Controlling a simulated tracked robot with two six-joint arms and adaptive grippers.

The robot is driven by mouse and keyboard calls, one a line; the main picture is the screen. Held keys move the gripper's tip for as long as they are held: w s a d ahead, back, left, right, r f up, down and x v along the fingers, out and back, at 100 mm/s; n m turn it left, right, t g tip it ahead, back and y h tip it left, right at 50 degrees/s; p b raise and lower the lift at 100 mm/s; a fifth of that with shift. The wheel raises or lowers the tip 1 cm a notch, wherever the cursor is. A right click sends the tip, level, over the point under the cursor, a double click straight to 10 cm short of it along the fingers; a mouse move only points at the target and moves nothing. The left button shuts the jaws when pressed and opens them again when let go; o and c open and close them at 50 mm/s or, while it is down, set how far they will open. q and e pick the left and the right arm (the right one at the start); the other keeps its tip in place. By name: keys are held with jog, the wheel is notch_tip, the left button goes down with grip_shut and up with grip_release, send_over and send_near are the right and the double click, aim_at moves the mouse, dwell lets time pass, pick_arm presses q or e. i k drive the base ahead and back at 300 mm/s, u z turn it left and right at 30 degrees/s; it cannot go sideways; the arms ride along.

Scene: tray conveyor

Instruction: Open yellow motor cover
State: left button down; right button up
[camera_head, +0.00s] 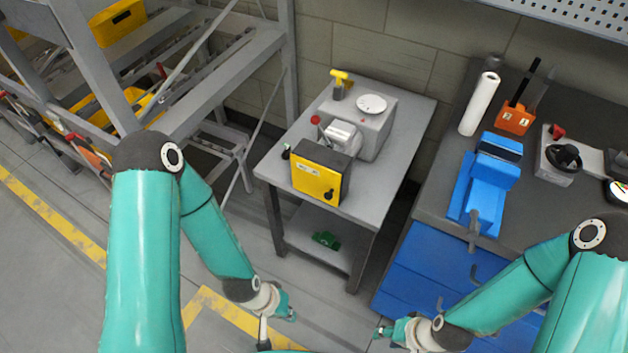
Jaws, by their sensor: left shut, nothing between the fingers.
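The yellow motor cover (312,181) is the flat front face of a dark box on a small grey table. It appears closed, with a black knob (329,194) near its lower right corner. My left gripper (290,313) is in front of and below the table, apart from the cover, shut and empty. My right gripper (378,332) is lower and further right, in front of the blue drawers, also apart from the cover. It is too small to tell whether its fingers are open.
The grey table (398,165) also carries a grey machine housing (375,130), a red-knobbed lever (316,120) and a yellow-topped tool (340,79). A green object (326,239) lies on its lower shelf. A workbench with a blue vise (485,185) stands right; a grey rack (215,85) stands left.

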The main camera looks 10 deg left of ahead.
aim_at(323, 183)
jog(key=z, duration=1)
jog(key=k, duration=1.35)
jog(key=z, duration=2.05)
jog(key=i, duration=0.1)
jog(key=u, duration=3.65)
jog(key=i, duration=1)
jog(key=z, duration=0.1)
